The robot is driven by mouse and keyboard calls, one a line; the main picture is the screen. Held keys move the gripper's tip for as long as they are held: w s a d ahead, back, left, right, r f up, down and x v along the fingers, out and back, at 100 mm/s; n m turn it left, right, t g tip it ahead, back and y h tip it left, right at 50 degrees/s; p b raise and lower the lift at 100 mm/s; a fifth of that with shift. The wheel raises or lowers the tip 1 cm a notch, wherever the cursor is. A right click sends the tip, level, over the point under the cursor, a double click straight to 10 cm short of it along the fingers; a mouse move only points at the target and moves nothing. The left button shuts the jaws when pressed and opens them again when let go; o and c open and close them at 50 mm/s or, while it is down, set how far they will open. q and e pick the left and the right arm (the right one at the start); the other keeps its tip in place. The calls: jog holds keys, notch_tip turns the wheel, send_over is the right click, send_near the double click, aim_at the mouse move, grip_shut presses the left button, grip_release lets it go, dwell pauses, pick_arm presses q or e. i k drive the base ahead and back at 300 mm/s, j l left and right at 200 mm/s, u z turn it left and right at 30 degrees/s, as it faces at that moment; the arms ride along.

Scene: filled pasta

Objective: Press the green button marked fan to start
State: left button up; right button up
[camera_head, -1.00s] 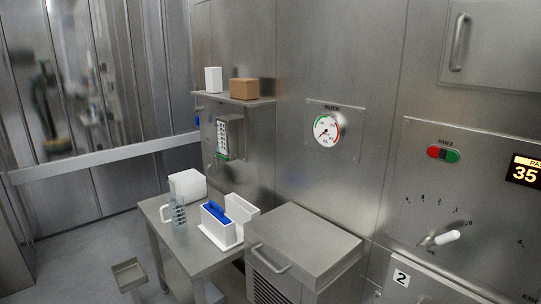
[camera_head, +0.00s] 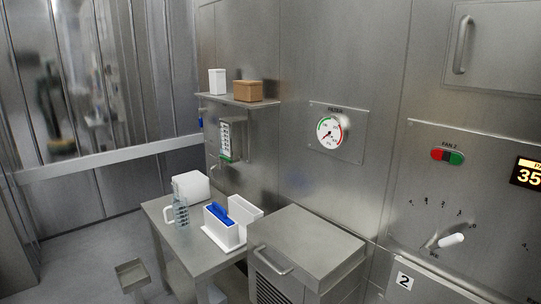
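In the head view, a control panel (camera_head: 480,195) on the steel wall at the right carries a small two-part switch under a fan label. Its green button (camera_head: 456,158) is the right half, and a red button (camera_head: 438,154) is the left half. The label above reads something like FAN 2. Neither of my grippers shows in the view.
Below the buttons is a white-handled rotary lever (camera_head: 451,240); a lit display (camera_head: 527,173) sits to their right. A round gauge (camera_head: 329,133) is on the wall. A steel cabinet (camera_head: 308,243) and a table (camera_head: 196,257) with a jug (camera_head: 181,208) stand left.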

aim_at(455, 158)
jog(key=z, duration=1.4)
